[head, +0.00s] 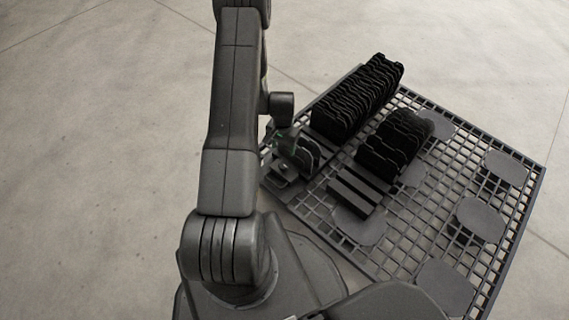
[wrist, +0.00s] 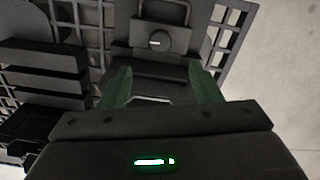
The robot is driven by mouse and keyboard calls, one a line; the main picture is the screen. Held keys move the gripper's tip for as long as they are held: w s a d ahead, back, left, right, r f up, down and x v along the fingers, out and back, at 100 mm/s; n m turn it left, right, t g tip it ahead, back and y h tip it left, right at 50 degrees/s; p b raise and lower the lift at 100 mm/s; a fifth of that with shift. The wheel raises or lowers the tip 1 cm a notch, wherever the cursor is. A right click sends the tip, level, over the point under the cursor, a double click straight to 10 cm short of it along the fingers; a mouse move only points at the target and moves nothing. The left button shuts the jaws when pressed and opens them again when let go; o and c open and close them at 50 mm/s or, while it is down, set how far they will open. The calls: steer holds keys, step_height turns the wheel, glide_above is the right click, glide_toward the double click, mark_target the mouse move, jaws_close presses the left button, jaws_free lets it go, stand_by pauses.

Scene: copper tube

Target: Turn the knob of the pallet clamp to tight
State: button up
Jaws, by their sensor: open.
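The pallet clamp (wrist: 182,73) is a dark block at the pallet's corner, in the top middle of the wrist view. Its round dark knob (wrist: 152,39) carries a short white mark that lies roughly level. My gripper (wrist: 160,72) is open, with its two green fingers spread apart and nothing between them. In the wrist view the knob lies beyond the fingertips, and the fingers do not touch it. In the head view the clamp (head: 281,174) is small and partly hard to make out beside my gripper (head: 290,143). The knob's setting is unclear there.
The grid pallet (head: 527,213) holds rows of black plates (head: 345,105), a second black stack (head: 395,140), flat bars (head: 352,192) and grey flat pieces (head: 480,219). Upright plates stand close to the clamp. Bare concrete floor (head: 100,130) is free at left.

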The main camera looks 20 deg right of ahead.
mark_target(283, 165)
step_height(283, 165, down, 11)
steer(key=shift+f+b, duration=0.15)
steer(key=shift+b, duration=1.1)
steer(key=c, duration=1)
